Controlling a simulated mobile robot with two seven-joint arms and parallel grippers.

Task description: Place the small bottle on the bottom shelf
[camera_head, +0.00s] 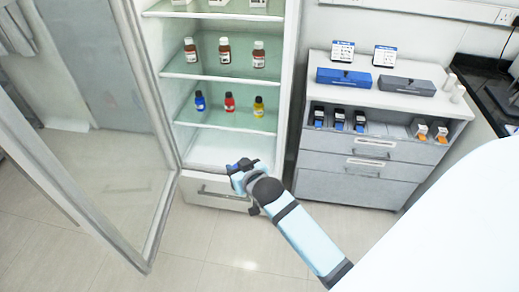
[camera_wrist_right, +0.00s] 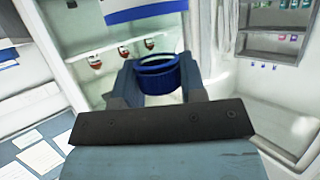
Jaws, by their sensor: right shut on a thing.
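My right gripper (camera_head: 238,170) is at the front of the open cabinet, near its white floor (camera_head: 212,150). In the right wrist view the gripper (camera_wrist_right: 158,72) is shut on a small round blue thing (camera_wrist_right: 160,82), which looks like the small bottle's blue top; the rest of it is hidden. In the head view the held thing is hard to make out. A blue bottle (camera_head: 200,101), a red bottle (camera_head: 229,102) and a yellow bottle (camera_head: 258,106) stand in a row on the lowest glass shelf (camera_head: 228,122). My left gripper is not in view.
The glass door (camera_head: 110,110) stands open at the left. A grey drawer unit (camera_head: 352,185) with blue and grey boxes stands at the right. The cabinet floor looks clear.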

